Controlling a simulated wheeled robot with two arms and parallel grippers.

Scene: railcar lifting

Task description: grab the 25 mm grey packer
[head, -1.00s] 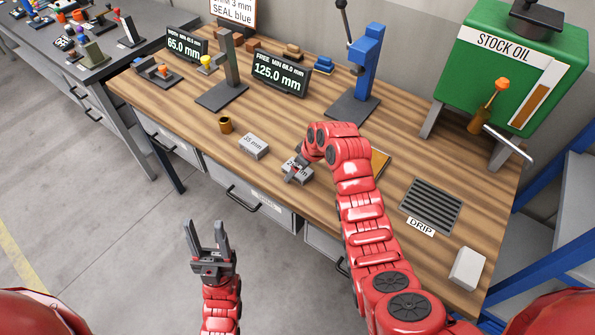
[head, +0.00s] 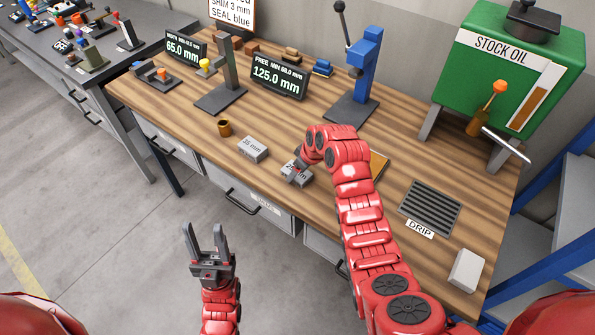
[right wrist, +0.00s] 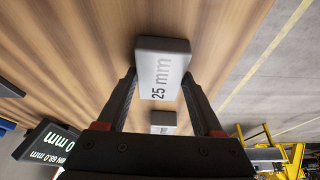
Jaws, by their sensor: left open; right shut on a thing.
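The 25 mm grey packer (head: 297,177) lies on the wooden bench near its front edge, partly hidden by my right gripper (head: 291,168). In the right wrist view the packer (right wrist: 162,72) sits between the two fingers of my right gripper (right wrist: 160,88), label facing the camera, and the fingers are shut on it. The 35 mm grey packer (head: 253,149) stands to its left on the bench, and it shows in the right wrist view (right wrist: 163,118) beyond the held one. My left gripper (head: 206,240) is open and empty in front of the bench.
A small brass cup (head: 224,128) stands left of the packers. A drip grate (head: 430,207) and a pale block (head: 466,270) lie to the right. A blue press (head: 362,75) and displays (head: 279,79) stand behind. The green stock oil tank (head: 520,60) is at back right.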

